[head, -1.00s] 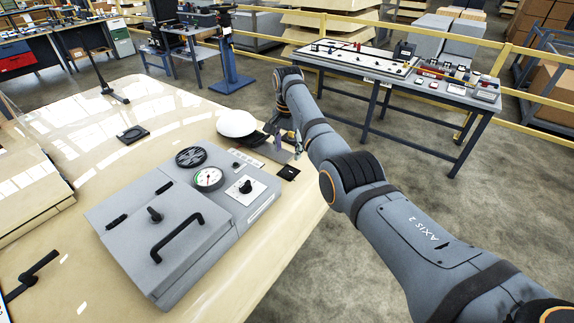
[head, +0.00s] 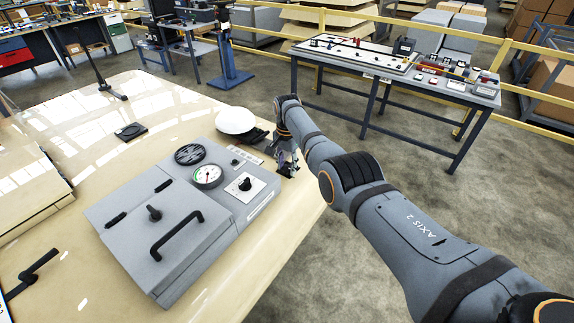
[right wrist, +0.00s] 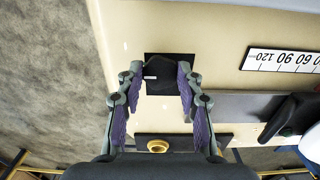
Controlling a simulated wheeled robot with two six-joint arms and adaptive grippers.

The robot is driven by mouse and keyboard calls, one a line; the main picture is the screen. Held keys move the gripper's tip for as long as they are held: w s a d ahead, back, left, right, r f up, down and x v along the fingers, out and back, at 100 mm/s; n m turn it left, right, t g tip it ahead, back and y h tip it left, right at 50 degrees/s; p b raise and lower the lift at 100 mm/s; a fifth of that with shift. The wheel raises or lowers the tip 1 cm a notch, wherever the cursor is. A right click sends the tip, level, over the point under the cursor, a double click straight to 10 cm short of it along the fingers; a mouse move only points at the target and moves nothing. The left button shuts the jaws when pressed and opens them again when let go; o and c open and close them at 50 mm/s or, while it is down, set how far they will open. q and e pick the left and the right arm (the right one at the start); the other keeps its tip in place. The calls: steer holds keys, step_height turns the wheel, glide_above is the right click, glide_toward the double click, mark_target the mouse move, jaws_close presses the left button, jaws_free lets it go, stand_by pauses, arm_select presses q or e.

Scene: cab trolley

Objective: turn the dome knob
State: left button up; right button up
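In the right wrist view, a dark rounded knob (right wrist: 158,68) with a small white mark sits on a black square plate (right wrist: 184,57) on the beige top. I take it for the dome knob. My right gripper (right wrist: 160,82) is open, with its purple-padded fingers on either side of the knob. I see no clear contact. In the head view my right gripper (head: 286,165) points down at the table's right edge and hides the knob. My left gripper is not in view.
A grey panel box (head: 160,232) with a gauge (head: 207,176) and a black handle stands left of my gripper. A white dome (head: 235,121) is just behind. A scale label (right wrist: 285,60) and a plate with a brass part (right wrist: 157,146) lie close by.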

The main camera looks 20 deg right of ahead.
steer(key=c, duration=0.5)
steer(key=shift+n, duration=0.3)
steer(key=n, duration=0.3)
steer(key=shift+n+p, duration=0.3)
steer(key=n, duration=0.4)
steer(key=shift+d+n, duration=0.1)
steer(key=shift+n, duration=0.2)
steer(key=n, duration=0.5)
steer(key=shift+d, duration=0.1)
steer(key=n, duration=0.5)
steer(key=shift+n, duration=0.4)
